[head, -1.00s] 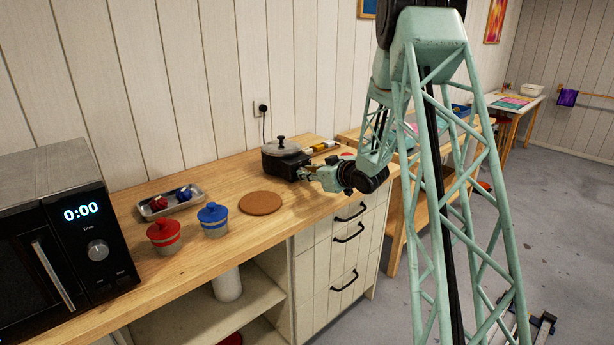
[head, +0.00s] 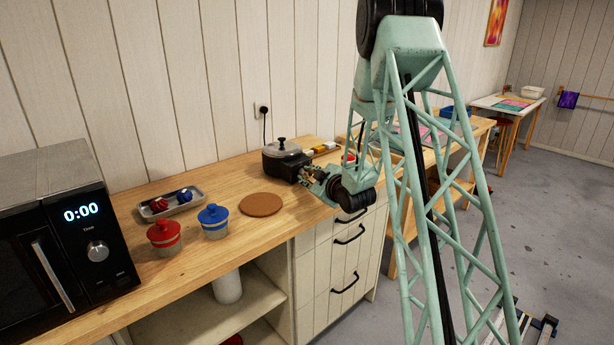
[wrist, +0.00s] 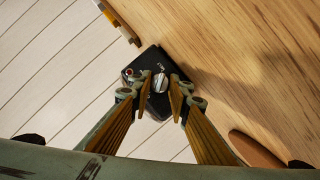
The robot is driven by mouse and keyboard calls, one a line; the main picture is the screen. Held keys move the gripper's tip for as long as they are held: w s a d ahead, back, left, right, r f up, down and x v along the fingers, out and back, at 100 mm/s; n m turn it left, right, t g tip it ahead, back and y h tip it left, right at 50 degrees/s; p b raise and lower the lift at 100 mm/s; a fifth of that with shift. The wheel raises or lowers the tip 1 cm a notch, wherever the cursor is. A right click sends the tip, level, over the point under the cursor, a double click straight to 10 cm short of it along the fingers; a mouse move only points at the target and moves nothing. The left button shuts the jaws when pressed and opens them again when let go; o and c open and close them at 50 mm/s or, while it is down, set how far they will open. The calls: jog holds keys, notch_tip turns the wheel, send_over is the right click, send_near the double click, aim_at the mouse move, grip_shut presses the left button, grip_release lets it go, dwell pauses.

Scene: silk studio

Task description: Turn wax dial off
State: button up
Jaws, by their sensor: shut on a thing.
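The wax pot (head: 284,151), a dark pot with a lidded top, stands on the wooden counter near the wall. In the wrist view its black control face (wrist: 140,64) shows a small red light and the pale wax dial (wrist: 160,83). My gripper (wrist: 161,86) has one finger on each side of the dial and is shut on it. In the head view my gripper (head: 304,171) is at the front right of the pot and hides the dial. The dial's exact setting is too small to read.
A round cork mat (head: 261,205), a blue lidded jar (head: 213,221), a red lidded jar (head: 164,238) and a metal tray (head: 172,204) stand left on the counter (head: 190,265). A microwave (head: 65,235) is at far left. Small wax blocks (head: 322,149) lie behind the pot.

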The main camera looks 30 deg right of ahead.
jog(key=shift+n+t+h, duration=0.3)
jog(key=shift+n, duration=0.5)
jog(key=o, duration=0.9)
jog(key=shift+c, duration=0.2)
jog(key=shift+s, duration=0.15)
jog(key=shift+s+a+r, duration=0.15)
jog(key=shift+s+r, duration=0.2)
jog(key=shift+s, duration=1.55)
jog(key=shift+s+a+r, duration=0.1)
jog(key=shift+s+r, duration=0.3)
jog(key=shift+s, duration=1.55)
jog(key=shift+s+a+r, duration=0.15)
jog(key=shift+s+r, duration=0.2)
jog(key=shift+s, duration=1.55)
